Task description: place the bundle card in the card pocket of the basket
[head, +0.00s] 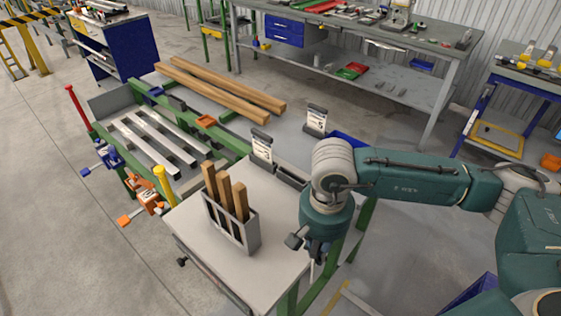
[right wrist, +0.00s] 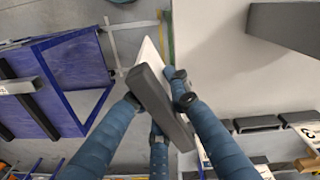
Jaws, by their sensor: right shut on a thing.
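The grey basket (head: 246,236) stands on the light tabletop in the head view, with wooden bars (head: 224,188) upright in it. I cannot make out its card pocket. My right gripper (head: 316,248) is to the right of the basket, apart from it, by the table's right edge. In the right wrist view its teal fingers (right wrist: 160,110) are closed around a dark grey bar (right wrist: 153,92) with a white sheet edge beside it, which I take to be the bundle card (right wrist: 148,52). In the head view a small dark piece (head: 294,241) sticks out at the gripper. My left gripper is not in view.
Two upright cards in dark holders, one (head: 262,146) and another (head: 316,119), stand behind the tabletop (head: 190,232). A green frame with metal slats (head: 150,140) lies behind left, with orange and blue clamps at its side. The tabletop left of the basket is bare.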

